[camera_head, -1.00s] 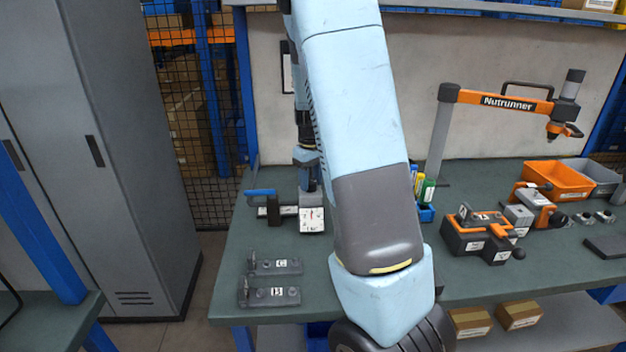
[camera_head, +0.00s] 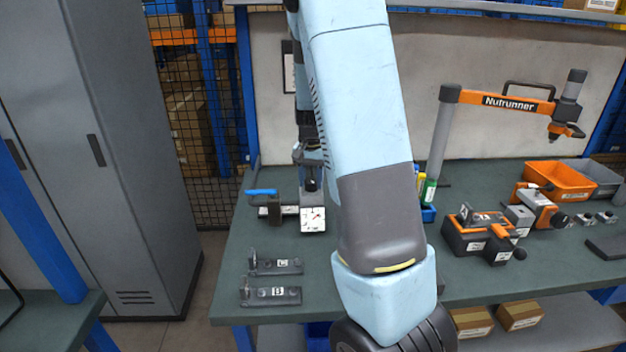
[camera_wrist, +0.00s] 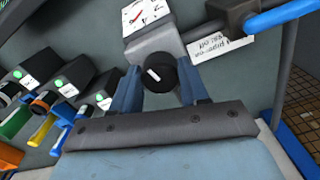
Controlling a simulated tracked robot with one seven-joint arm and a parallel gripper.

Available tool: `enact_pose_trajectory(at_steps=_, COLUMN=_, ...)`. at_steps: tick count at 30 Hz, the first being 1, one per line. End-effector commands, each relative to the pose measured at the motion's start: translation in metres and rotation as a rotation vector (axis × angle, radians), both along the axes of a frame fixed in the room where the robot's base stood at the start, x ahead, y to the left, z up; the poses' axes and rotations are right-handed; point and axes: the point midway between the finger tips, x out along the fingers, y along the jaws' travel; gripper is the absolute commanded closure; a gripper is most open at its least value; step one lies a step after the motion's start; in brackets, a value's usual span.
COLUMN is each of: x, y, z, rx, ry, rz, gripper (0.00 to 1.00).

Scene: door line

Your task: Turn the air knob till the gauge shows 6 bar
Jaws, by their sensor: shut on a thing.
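The air knob (camera_wrist: 175,77) is black with a white mark and sits between the two blue fingers of my gripper (camera_wrist: 162,84) in the wrist view. My gripper is shut on it. The gauge (camera_wrist: 149,12) is a white square face with a red needle, beside the knob and partly cut off by the picture's top edge. In the head view the gauge (camera_head: 313,219) faces front on the bench, and its numbers are too small to read. There my gripper (camera_head: 310,176) is at the knob above the gauge, partly hidden by my arm.
A blue lever (camera_wrist: 282,15) and a white label (camera_wrist: 222,46) are beside the gauge. Several black units with green lights (camera_wrist: 66,82) stand at left in the wrist view. Two grey fixtures (camera_head: 271,293) lie in front of the gauge. An orange nutrunner stand (camera_head: 505,101) is at right.

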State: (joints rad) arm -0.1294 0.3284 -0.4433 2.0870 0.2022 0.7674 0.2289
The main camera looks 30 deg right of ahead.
Motion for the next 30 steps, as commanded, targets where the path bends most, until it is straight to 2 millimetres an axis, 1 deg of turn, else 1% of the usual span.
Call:
enact_pose_trajectory(at_steps=1, x=0.0027, y=-0.0011, z=0.002, rx=-0.003, ry=-0.008, rz=-0.03, gripper=0.86)
enact_pose_trajectory(at_steps=6, x=0.0027, y=-0.0016, z=0.002, rx=-0.003, ry=-0.008, rz=-0.119, gripper=0.86)
enact_pose_trajectory(at_steps=12, x=0.0025, y=-0.0023, z=0.002, rx=-0.003, ry=-0.009, rz=-0.179, gripper=0.86)
enact_pose_trajectory(at_steps=28, x=0.0017, y=-0.003, z=0.0017, rx=-0.004, ry=-0.007, rz=-0.202, gripper=0.86)
enact_pose_trajectory(at_steps=29, x=0.0016, y=-0.0031, z=0.0017, rx=-0.004, ry=-0.007, rz=-0.202, gripper=0.54)
enact_pose_trajectory(at_steps=30, x=0.0015, y=-0.0031, z=0.0017, rx=-0.004, ry=-0.006, rz=-0.202, gripper=0.5)
